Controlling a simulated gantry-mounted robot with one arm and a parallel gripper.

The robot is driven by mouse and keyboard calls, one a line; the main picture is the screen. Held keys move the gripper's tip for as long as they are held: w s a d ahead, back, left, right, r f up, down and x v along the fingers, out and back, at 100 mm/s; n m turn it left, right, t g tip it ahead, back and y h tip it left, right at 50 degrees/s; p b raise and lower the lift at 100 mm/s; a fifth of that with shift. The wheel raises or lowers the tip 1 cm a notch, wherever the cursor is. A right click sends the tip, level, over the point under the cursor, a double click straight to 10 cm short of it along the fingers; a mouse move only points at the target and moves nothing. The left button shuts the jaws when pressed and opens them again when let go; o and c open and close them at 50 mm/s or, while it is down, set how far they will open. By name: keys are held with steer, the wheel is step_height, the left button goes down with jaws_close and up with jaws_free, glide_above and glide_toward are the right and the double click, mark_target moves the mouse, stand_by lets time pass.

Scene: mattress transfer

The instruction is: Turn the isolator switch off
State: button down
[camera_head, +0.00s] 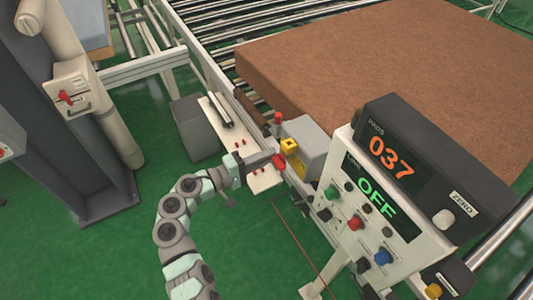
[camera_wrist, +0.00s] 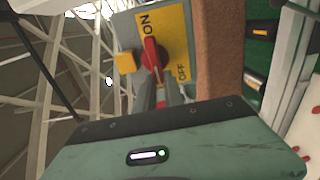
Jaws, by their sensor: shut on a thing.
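The isolator switch has a red handle (camera_wrist: 151,55) on a yellow plate (camera_wrist: 175,28) marked ON and OFF, fixed to a grey box. In the wrist view the handle's upper end points roughly towards the ON mark, and the OFF mark lies to the lower right. My gripper (camera_wrist: 158,90) is shut on the handle's lower end, one finger on each side. In the head view my gripper (camera_head: 276,161) reaches the red handle from the left, beside the grey box (camera_head: 310,142). The fingertips partly hide the handle there.
A control console (camera_head: 400,185) with displays reading 037 and OFF stands to the right. A brown mattress (camera_head: 400,70) lies on the rollers behind. A white shelf (camera_head: 222,125) and a grey column (camera_head: 60,110) stand to the left.

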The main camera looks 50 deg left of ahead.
steer(key=shift+d, duration=0.15)
steer(key=c, duration=1.7)
jaws_free()
steer(key=shift+o, duration=1.3)
steer(key=shift+d, duration=0.1)
steer(key=shift+s, duration=0.1)
steer(key=b+v, duration=0.1)
steer(key=v, duration=0.9)
steer(key=shift+s, duration=0.35)
